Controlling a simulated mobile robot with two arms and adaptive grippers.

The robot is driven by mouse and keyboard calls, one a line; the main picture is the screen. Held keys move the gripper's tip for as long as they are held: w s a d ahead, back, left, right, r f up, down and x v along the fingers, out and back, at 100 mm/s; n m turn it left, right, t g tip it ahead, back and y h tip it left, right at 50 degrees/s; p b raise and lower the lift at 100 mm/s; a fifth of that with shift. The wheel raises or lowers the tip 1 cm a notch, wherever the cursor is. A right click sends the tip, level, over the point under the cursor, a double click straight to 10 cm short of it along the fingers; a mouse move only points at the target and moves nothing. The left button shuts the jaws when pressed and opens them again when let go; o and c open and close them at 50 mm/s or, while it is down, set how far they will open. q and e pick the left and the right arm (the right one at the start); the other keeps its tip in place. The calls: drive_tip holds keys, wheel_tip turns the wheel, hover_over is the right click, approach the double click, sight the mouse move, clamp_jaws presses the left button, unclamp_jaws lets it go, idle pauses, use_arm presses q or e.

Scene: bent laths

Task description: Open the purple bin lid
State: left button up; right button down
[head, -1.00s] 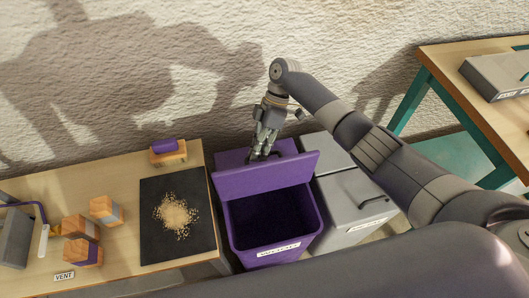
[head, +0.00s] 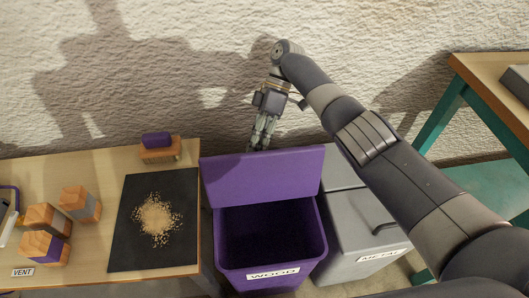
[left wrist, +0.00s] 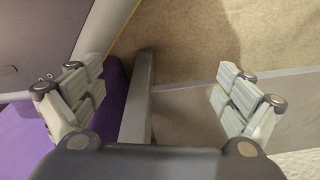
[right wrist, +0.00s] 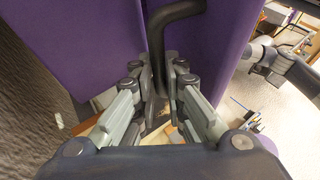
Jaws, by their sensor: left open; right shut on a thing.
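The purple bin (head: 322,235), labelled WOOD, stands on the floor with its dark inside showing. Its purple lid (head: 263,178) is raised at the back, standing steeply above the opening. My right gripper (head: 262,142) is behind the lid's upper edge, where its fingertips are partly hidden. In the right wrist view, my right gripper (right wrist: 163,85) is shut on the black lid handle (right wrist: 172,18), between purple panels. My left gripper (left wrist: 157,92) is open and empty in the left wrist view, with a purple surface (left wrist: 25,140) at the left; it is outside the head view.
A grey bin (head: 350,230) stands right beside the purple one. At left, a wooden table (head: 100,175) holds a black mat (head: 185,240) with shavings (head: 157,220) and several wooden blocks. A teal-legged table (head: 490,90) is at right. The rough wall is close behind.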

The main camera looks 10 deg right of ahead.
use_arm(q)
drive_tip(key=shift+w+d+r+b, duration=0.15)
drive_tip(key=shift+w+d+b, duration=0.25)
drive_tip(key=shift+w, duration=0.25)
use_arm(e)
drive_tip(key=shift+s+d+f, duration=0.2)
drive_tip(key=shift+s+f, duration=0.1)
drive_tip(key=shift+f, duration=0.15)
drive_tip(key=c, duration=1.8)
unclamp_jaws()
drive_tip(key=shift+o, duration=0.7)
drive_tip(key=shift+w+r, duration=0.1)
drive_tip(key=shift+w, duration=0.05)
drive_tip(key=shift+r, duration=0.1)
use_arm(q)
drive_tip(key=shift+d, duration=0.1)
use_arm(e)
drive_tip(key=shift+a+r, duration=0.1)
drive_tip(key=shift+r, duration=0.05)
wheel_tip(320, 180, up, 10)
use_arm(q)
drive_tip(key=shift+s, duration=0.1)
use_arm(e)
drive_tip(key=shift+f, duration=0.25)
